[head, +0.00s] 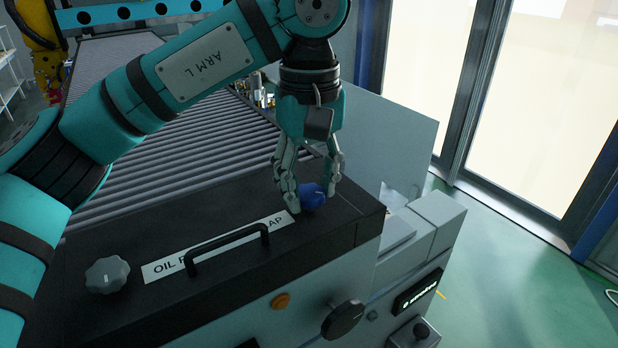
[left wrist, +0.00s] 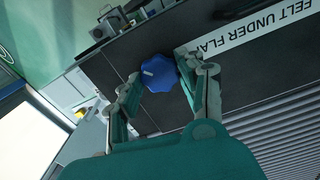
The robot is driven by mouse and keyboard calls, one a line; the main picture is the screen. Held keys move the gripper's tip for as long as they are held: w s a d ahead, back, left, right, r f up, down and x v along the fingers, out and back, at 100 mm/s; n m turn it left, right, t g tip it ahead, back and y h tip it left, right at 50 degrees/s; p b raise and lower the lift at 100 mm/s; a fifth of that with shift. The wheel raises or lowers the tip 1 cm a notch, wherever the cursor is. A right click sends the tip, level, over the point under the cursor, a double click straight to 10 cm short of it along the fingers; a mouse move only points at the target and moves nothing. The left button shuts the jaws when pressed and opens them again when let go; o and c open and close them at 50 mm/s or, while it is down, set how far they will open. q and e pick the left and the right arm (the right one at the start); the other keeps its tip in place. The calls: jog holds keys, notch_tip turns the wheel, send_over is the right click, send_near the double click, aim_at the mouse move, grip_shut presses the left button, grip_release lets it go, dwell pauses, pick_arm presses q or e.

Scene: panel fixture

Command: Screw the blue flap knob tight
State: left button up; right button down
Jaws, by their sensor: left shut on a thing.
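The blue flap knob (head: 312,198) sits on the right end of the black flap (head: 335,216), near its corner. My left gripper (head: 313,194) reaches down from above and is shut on the knob, one finger on each side. In the left wrist view the knob (left wrist: 160,77) lies between the fingertips (left wrist: 157,73) and shows a short white mark on its top. Whether it sits flush on the flap cannot be told. My right gripper is not in view.
The flap carries a black bar handle (head: 228,250), a partly covered white label (head: 165,267) and a grey knob (head: 108,275) at left. A roller conveyor (head: 185,150) lies behind. A black handwheel (head: 343,319) and an orange button (head: 281,301) are on the front.

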aim_at(310, 190)
pick_arm(q)
jog(key=m, duration=0.4)
jog(key=shift+m+p, duration=0.4)
jog(key=shift+m, duration=1.4)
jog(key=shift+f, duration=0.1)
jog(key=o, duration=1.1)
jog(key=shift+o, duration=0.2)
notch_tip(310, 190, up, 12)
